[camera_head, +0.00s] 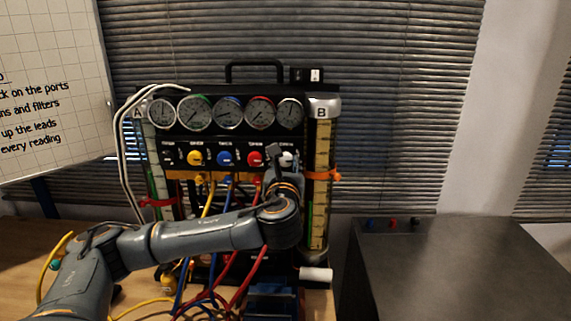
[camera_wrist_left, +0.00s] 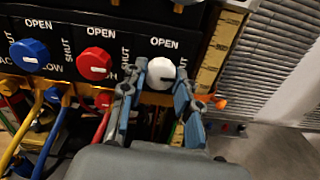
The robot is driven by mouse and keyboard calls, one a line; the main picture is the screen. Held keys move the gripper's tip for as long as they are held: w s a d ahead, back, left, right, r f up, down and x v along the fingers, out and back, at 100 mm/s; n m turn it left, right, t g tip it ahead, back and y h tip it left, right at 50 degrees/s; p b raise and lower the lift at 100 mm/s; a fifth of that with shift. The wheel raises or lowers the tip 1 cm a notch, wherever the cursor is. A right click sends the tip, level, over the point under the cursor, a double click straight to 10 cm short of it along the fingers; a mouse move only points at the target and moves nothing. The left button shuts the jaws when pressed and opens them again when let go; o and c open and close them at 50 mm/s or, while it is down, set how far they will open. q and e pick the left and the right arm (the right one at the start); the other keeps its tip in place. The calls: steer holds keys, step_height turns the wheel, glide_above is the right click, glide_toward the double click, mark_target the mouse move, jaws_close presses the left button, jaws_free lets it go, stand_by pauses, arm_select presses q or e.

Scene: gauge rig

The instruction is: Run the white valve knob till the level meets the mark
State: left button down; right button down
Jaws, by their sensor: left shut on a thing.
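The white valve knob (camera_wrist_left: 160,73) is at the right end of the knob row, with OPEN printed above it; in the head view it shows partly behind my gripper (camera_head: 289,158). My left gripper (camera_wrist_left: 162,78) is shut on the white knob, one finger on each side. In the head view my left gripper (camera_head: 279,160) reaches the panel's right side. Tube B (camera_head: 321,190) stands right of the panel with a yellowish scale, a green strip low at its left side, and an orange marker (camera_head: 325,175) around it. The exact level is too small to read. My right gripper is not in view.
The panel also has a yellow knob (camera_head: 195,158), a blue knob (camera_head: 225,158) and a red knob (camera_head: 255,158) below several gauges (camera_head: 229,112). Tube A (camera_head: 149,165) has a red marker (camera_head: 158,202). Coloured hoses hang below. A dark cabinet (camera_head: 460,265) stands at right.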

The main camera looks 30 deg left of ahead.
arm_select(q)
steer(key=n, duration=0.4)
steer(key=shift+f+n, duration=0.1)
steer(key=shift+n, duration=0.2)
steer(key=n+b, duration=0.1)
steer(key=n, duration=0.8)
steer(key=shift+d+b, duration=0.1)
steer(key=shift+b, duration=0.3)
steer(key=shift+n, duration=1.9)
steer(key=shift+r+n, duration=0.2)
steer(key=shift+n, duration=0.1)
steer(key=c, duration=1)
jaws_free()
steer(key=shift+w, duration=0.1)
